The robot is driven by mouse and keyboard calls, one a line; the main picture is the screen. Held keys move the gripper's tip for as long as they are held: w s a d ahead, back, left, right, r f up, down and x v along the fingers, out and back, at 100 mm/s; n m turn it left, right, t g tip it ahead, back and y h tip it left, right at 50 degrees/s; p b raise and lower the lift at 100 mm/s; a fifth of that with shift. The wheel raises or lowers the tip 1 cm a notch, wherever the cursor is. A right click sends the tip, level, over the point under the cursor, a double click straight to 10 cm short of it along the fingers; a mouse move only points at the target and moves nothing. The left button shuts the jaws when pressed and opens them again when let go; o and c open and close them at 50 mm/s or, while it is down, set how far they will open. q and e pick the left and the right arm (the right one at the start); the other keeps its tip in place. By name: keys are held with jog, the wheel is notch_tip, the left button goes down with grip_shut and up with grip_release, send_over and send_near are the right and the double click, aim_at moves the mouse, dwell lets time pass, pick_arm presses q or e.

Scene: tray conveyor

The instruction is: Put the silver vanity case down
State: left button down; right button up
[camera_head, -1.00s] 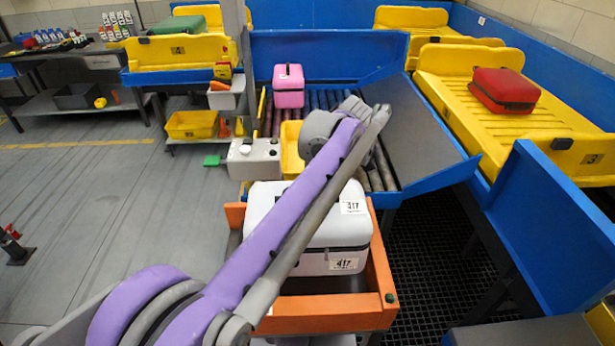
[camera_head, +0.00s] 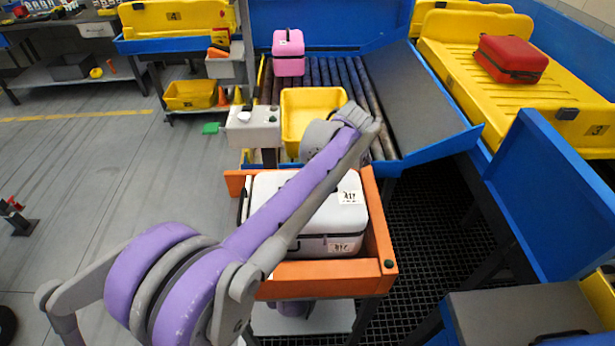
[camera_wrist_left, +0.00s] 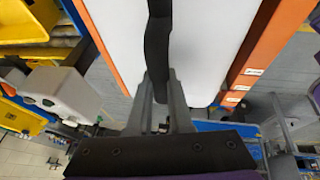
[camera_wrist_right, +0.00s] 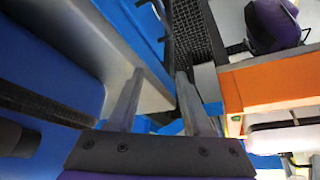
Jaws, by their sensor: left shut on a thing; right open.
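The silver vanity case (camera_head: 335,218), pale with a dark seam and 417 labels, stands upright inside the orange-walled cart (camera_head: 330,275). The front wall hides its lower edge, so I cannot tell whether it rests on the floor of the cart. In the right wrist view my right gripper (camera_wrist_right: 158,98) is open and empty, away from the case.
A roller conveyor behind the cart carries a yellow tray (camera_head: 290,125) and a pink case (camera_head: 288,52). A red case (camera_head: 510,58) lies on the yellow rack at right. A grey control box (camera_head: 253,127) stands close behind the cart. Open floor lies left.

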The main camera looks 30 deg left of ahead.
pick_arm(q)
jog(key=c, duration=0.8)
grip_release()
jog(key=shift+c, duration=0.2)
jog(key=shift+r, duration=0.1)
jog(key=s+p+v, duration=0.1)
jog(key=v, duration=1.1)
jog(key=m+t+h, duration=0.5)
jog(key=m+t, duration=0.1)
jog(key=m, duration=1.8)
send_near(301, 281)
notch_tip(301, 281, down, 2)
jog(key=w+d, duration=0.2)
jog(key=shift+s+f+m, duration=0.25)
jog(key=shift+f+m, duration=0.15)
jog(key=shift+f, duration=0.05)
jog(key=shift+a, duration=0.1)
